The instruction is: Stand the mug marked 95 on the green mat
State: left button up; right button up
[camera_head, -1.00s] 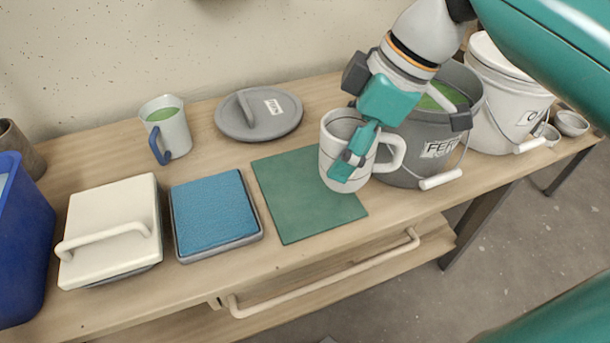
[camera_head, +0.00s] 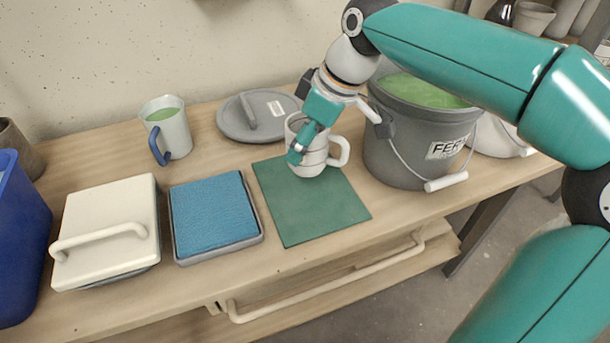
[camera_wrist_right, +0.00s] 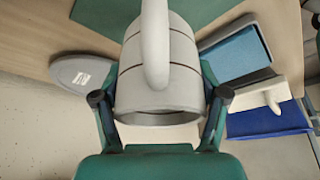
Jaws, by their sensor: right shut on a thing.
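A white mug (camera_head: 313,166) with thin dark lines is in my right gripper (camera_head: 308,147). It is roughly upright, with its handle toward the right, over the back part of the green mat (camera_head: 315,210). I cannot tell whether its base touches the mat. In the right wrist view the mug (camera_wrist_right: 160,85) fills the middle between the two fingers of my right gripper (camera_wrist_right: 160,98), which is shut on it. The mat (camera_wrist_right: 200,10) shows beyond it there. No number is readable on the mug. My left gripper is not in view.
A grey bucket (camera_head: 405,155) of green glaze stands just right of the mat. A grey lid (camera_head: 235,125) lies behind it. A blue sponge tray (camera_head: 213,215), a cream lidded box (camera_head: 105,220) and a green-filled mug (camera_head: 175,132) are left. The mat's front is clear.

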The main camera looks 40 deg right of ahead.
aim_at(305, 166)
jog(key=shift+f+b, duration=1.15)
jog(key=shift+f, duration=1.85)
jog(key=shift+f, duration=0.15)
jog(key=o, duration=1.4)
